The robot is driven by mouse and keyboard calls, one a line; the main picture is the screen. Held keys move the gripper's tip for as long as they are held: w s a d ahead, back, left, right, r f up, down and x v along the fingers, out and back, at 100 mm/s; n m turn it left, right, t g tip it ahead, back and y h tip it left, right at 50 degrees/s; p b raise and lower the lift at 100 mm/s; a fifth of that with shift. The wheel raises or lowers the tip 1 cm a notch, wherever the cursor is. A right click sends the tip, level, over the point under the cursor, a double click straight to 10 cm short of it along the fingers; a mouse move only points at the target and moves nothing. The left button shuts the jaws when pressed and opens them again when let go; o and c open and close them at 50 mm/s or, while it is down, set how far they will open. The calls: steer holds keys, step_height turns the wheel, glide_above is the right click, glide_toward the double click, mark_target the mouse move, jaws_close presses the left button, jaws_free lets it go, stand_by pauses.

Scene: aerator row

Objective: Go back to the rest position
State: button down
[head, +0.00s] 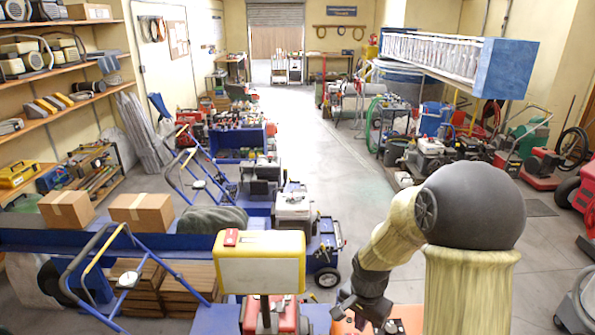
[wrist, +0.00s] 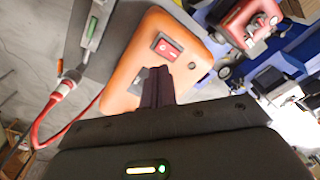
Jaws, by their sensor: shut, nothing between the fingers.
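My gripper (head: 362,308) hangs low at the front, right of centre in the head view, at the end of my bent arm. In the wrist view my gripper (wrist: 157,72) has its dark fingers together with nothing between them. The fingertips show over an orange housing (wrist: 135,75), just below a red rocker switch (wrist: 167,46). I cannot tell whether they touch the housing. In the head view part of the orange housing (head: 343,327) shows at the bottom edge, beneath my gripper, and the rest is cut off or hidden.
A yellow-framed box (head: 260,262) stands close left of my gripper. Blue-handled carts (head: 115,270) and machines fill the left. A red hose (wrist: 38,128) runs beside the housing in the wrist view. The aisle floor (head: 320,130) is clear further back. Machines (head: 435,155) line the right.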

steer(key=s+n+t+b, duration=0.1)
steer(key=s+n+b, duration=0.4)
steer(key=s+n, duration=0.3)
steer(key=s+r, duration=0.1)
steer(key=s, duration=0.1)
steer(key=shift+s+t, duration=0.35)
steer(key=shift+t, duration=0.05)
steer(key=w+d+r+n+g+y, duration=0.1)
steer(key=w+r+n, duration=0.1)
steer(key=w+n, duration=0.5)
steer(key=w+d+r+n+g+y, duration=0.1)
steer(key=w+d+r+n+y, duration=0.1)
steer(key=w+n, duration=0.5)
steer(key=n, duration=0.4)
steer(key=shift+w+d+g+y+p, duration=0.15)
steer(key=shift+d+g+y+p, duration=0.15)
steer(key=shift+p, duration=0.1)
steer(key=shift+r, duration=0.1)
steer(key=shift+s+r, duration=0.2)
steer(key=shift+s, duration=0.6)
